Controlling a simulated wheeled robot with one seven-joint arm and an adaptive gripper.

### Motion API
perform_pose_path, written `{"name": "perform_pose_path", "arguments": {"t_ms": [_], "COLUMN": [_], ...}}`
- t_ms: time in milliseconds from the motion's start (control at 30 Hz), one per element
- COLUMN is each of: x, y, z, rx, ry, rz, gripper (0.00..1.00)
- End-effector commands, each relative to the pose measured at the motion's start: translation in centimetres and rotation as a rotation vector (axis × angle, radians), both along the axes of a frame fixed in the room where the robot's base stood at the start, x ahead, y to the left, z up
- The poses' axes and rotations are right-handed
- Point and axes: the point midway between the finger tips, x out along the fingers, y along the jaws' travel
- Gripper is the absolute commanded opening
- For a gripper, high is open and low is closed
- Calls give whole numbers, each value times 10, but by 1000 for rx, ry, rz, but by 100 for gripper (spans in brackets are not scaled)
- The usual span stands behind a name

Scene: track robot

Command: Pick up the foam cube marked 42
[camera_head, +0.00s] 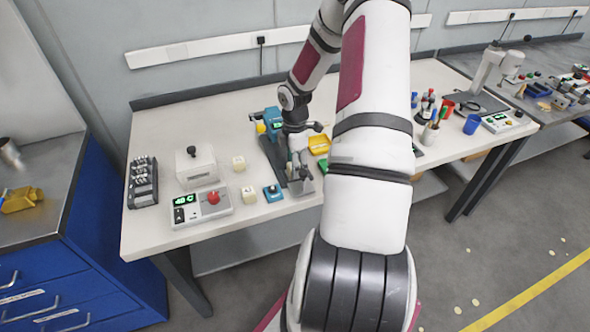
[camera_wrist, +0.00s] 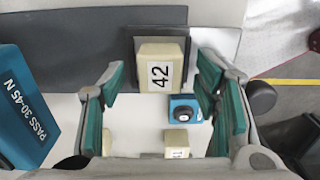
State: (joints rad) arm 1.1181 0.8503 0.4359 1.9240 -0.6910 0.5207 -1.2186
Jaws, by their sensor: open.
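The cream foam cube marked 42 (camera_wrist: 161,72) sits on a dark grey plate in the wrist view. It lies between the two teal-padded fingers of my gripper (camera_wrist: 160,84), with a gap on each side. My gripper is open and empty. In the head view my gripper (camera_head: 297,170) points down over the grey base of the teal test stand (camera_head: 272,120), and I cannot make out the cube marked 42 there. Another cream cube marked 41 (camera_wrist: 177,152) stands lower in the wrist view, and an additional pale cube (camera_wrist: 107,142) is partly hidden by the left finger.
A blue button box (camera_head: 273,193) stands close left of the stand base. Cream cubes (camera_head: 249,195) (camera_head: 239,162), a control box with a red button (camera_head: 203,207) and a white box (camera_head: 196,168) are further left. A yellow tray (camera_head: 320,144) is to the right.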

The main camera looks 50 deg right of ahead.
Motion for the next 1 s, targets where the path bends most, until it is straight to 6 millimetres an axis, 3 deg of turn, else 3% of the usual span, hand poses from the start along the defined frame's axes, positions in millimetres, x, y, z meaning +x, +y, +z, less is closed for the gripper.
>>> {"name": "perform_pose_path", "arguments": {"t_ms": [133,367,533,867,1000], "x": [0,0,0,0,0], "y": [0,0,0,0,-1], "z": [-12,-13,-13,-13,-4], "rx": [0,0,0,0,-3], "ry": [0,0,0,0,-1], "rz": [0,0,0,0,-1], "gripper": [57,57,23,22,22]}}
